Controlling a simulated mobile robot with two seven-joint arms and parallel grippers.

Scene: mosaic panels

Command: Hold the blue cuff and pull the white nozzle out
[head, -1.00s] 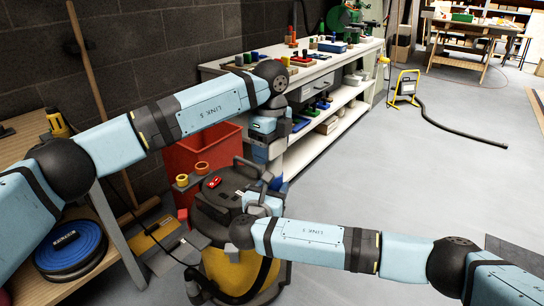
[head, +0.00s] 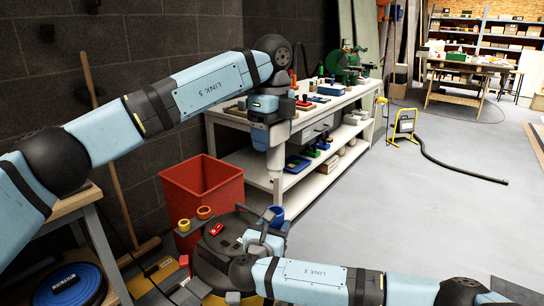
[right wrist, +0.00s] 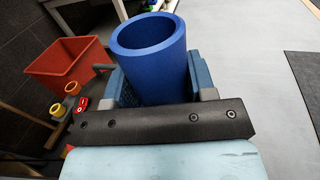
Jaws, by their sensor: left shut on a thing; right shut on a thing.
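The blue cuff (head: 275,215) is held upright by my right gripper (head: 264,236), low in the middle of the head view. In the right wrist view the blue cuff (right wrist: 150,62) sits between the jaws of the right gripper (right wrist: 160,92), and its open top looks empty. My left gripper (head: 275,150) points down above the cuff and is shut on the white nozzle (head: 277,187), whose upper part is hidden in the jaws. The nozzle hangs upright. Its lower end appears just above the cuff's rim in the head view.
A vacuum (head: 215,250) with a dark top stands below my right gripper. A red bin (head: 203,190) is left of the nozzle. A white workbench (head: 325,165) with tools stands behind. The grey floor at right (head: 400,220) is mostly clear.

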